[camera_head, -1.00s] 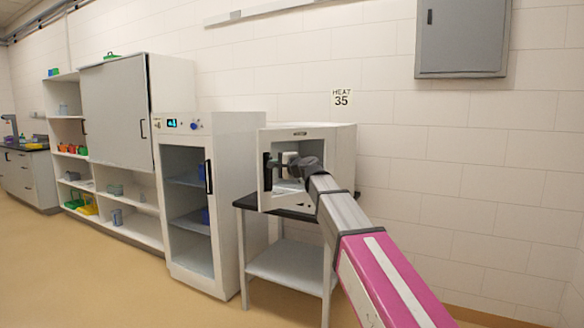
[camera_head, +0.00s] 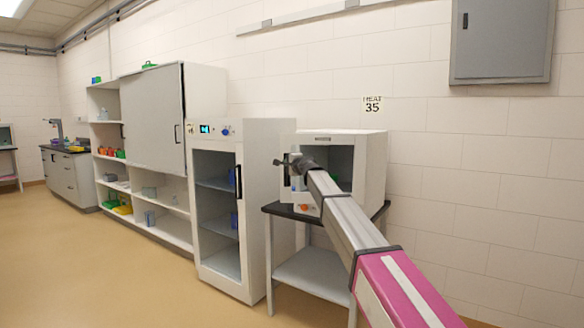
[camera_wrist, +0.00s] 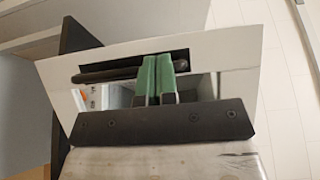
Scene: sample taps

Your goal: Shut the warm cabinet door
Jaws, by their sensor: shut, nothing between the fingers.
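The warm cabinet (camera_head: 375,170) is a small white box under a "HEAT 35" sign, with a dark window or opening in its front. My gripper (camera_head: 284,161) is at the left part of its front, and my arm crosses and hides much of it. In the wrist view my gripper (camera_wrist: 160,78) is shut and empty, its green fingers in front of a white panel (camera_wrist: 225,62) with a dark bar handle (camera_wrist: 108,74). Whether the fingers touch the panel, and how far the door stands open, I cannot tell.
The cabinet stands on a dark-topped table (camera_head: 277,209) with a grey lower shelf (camera_head: 312,275). A tall glass-doored cabinet (camera_head: 262,240) with a display stands close on its left. White shelving (camera_head: 178,225) is further left. A grey wall box (camera_head: 503,42) hangs upper right. The floor at left is clear.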

